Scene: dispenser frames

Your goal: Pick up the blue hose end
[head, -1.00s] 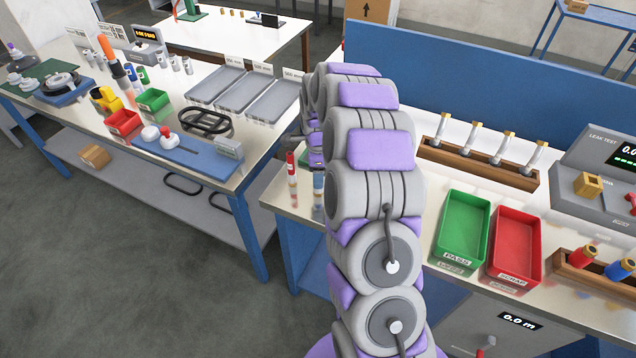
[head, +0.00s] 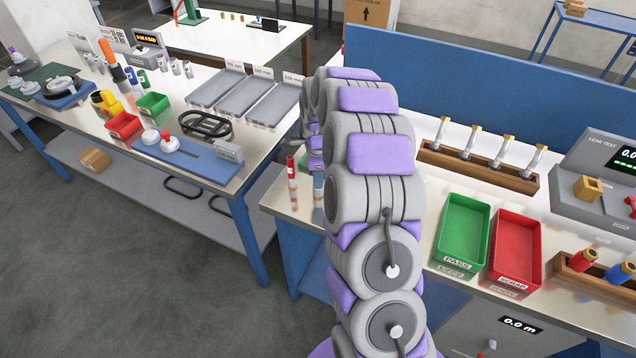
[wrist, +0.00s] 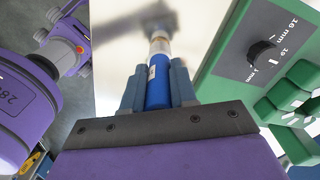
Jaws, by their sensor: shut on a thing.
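In the wrist view a blue hose end (wrist: 158,88) stands between the two grey fingers of my gripper (wrist: 158,90). The fingers are shut on its blue sleeve. A pale, copper-toned part of it shows beyond the fingertips. In the head view my arm hides most of the gripper. A small blue piece (head: 318,184) shows just left of my arm, at the bench's left end, and looks like the same hose end. A red hose end (head: 291,168) stands upright beside it.
A green device with a "16 mm" dial (wrist: 262,55) is close on the right in the wrist view. In the head view, green (head: 464,230) and red (head: 515,248) trays, a wooden rack (head: 478,168) and the leak tester (head: 590,208) stand right of my arm.

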